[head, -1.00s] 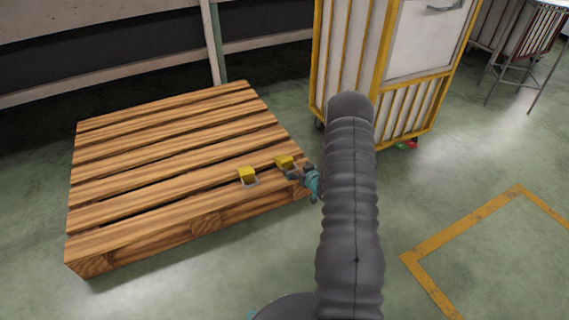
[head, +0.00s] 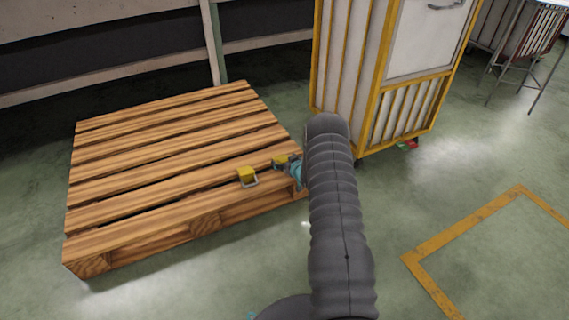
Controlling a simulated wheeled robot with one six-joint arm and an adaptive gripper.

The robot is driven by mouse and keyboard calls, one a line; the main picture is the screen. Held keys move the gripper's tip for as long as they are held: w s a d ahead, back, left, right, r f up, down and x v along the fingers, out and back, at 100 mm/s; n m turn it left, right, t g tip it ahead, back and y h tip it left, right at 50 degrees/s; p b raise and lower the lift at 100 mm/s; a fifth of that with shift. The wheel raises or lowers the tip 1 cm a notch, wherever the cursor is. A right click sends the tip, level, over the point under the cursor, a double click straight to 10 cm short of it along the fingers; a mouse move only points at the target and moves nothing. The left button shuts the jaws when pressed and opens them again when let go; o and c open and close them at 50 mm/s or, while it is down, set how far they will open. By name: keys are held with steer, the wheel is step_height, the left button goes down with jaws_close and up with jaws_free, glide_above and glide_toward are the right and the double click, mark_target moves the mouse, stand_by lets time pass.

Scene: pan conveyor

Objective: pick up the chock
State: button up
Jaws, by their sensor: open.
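My gripper is open and reaches in from the right, close by the right chock. I cannot tell whether its fingers touch that chock. My grey sleeved arm hides the area just right of the gripper.
A white cart with a yellow frame (head: 378,70) stands behind and right of the pallet. A metal stand (head: 530,45) is at the far right. Yellow floor lines (head: 465,228) mark the floor at right. The floor around the pallet's front is clear.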

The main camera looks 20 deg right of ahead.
steer(key=c, duration=1.5)
steer(key=shift+r, duration=0.1)
